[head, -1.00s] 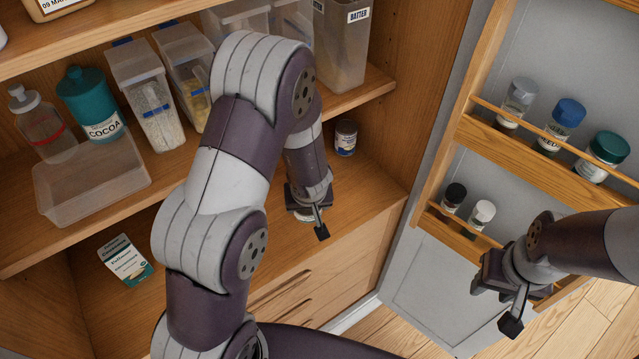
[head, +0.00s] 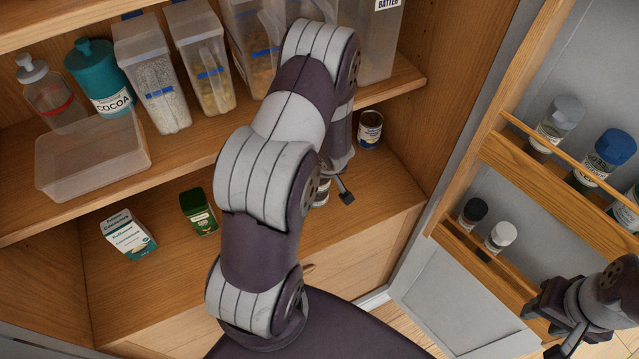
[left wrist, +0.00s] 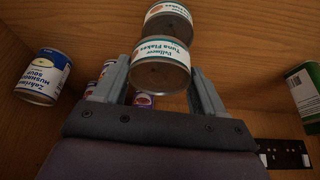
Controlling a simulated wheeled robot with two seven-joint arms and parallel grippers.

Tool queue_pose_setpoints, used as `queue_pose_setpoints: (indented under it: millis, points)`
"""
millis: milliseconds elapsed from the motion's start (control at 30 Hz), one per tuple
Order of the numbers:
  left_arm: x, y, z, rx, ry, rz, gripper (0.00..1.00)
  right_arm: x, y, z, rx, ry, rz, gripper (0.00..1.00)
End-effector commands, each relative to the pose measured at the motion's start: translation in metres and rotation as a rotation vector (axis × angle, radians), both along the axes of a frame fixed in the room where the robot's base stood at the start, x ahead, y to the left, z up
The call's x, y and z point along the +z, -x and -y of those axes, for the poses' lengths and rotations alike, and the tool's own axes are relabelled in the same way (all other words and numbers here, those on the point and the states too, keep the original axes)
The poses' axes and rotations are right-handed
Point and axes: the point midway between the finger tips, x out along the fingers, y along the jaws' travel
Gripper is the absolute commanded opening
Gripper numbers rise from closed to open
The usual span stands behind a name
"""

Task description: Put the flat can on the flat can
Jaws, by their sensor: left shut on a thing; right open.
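A flat can labelled Tuna Flakes (left wrist: 161,68) is between the fingers of my left gripper (left wrist: 162,84), which is shut on it. A second flat can (left wrist: 168,20) with a similar label shows just past it in the left wrist view; I cannot tell whether the two touch. In the head view my left gripper (head: 338,185) is over the lower shelf, mostly hidden by my arm. Part of a flat can (head: 321,192) shows there, but I cannot tell which one. My right gripper (head: 562,335) is open and empty by the door rack.
A soup can (head: 370,128) stands near the lower shelf's right wall; a soup can also shows in the left wrist view (left wrist: 42,77). A green box (head: 198,210) and a white-teal carton (head: 127,234) stand to the left. Door racks (head: 490,255) hold jars. Shelf room between boxes and gripper is clear.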

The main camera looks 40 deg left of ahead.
Motion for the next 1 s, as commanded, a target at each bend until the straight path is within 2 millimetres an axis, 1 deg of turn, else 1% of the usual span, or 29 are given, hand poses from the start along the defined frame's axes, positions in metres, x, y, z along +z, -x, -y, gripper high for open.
queue_pose_setpoints:
  millis: [33,100,167,500,533,567,600,867,1000]
  points:
    - [-0.013,0.001,0.0,-0.002,0.001,-0.004,0.39,-0.004,0.0,0.0,0.0,0.0,0.0,0.43]
    - [-0.024,0.002,0.0,-0.001,0.001,-0.005,0.39,-0.004,0.0,0.0,0.0,0.0,0.0,0.43]
    - [-0.03,0.001,0.0,-0.002,-0.001,-0.003,0.39,-0.004,0.0,0.0,0.0,0.0,0.0,0.43]
    - [-0.034,0.001,0.001,-0.001,0.0,-0.002,0.39,-0.006,0.0,0.0,0.0,0.0,0.0,0.43]
    - [-0.034,0.001,0.001,-0.001,0.0,-0.002,0.74,-0.006,0.0,0.0,0.0,0.0,0.0,0.43]
    - [-0.034,0.001,0.001,-0.001,0.0,-0.002,0.84,-0.005,0.0,0.0,0.0,0.0,0.0,0.43]
    - [-0.033,0.001,0.001,-0.001,0.0,-0.002,0.96,-0.005,0.0,0.0,0.0,0.0,0.0,0.43]
    - [-0.033,0.001,0.001,-0.001,0.0,-0.002,0.96,-0.005,0.0,0.0,0.0,0.0,0.0,0.43]
    - [-0.023,0.002,0.003,-0.003,0.0,-0.002,0.96,-0.002,0.0,0.0,0.0,0.0,0.0,0.43]
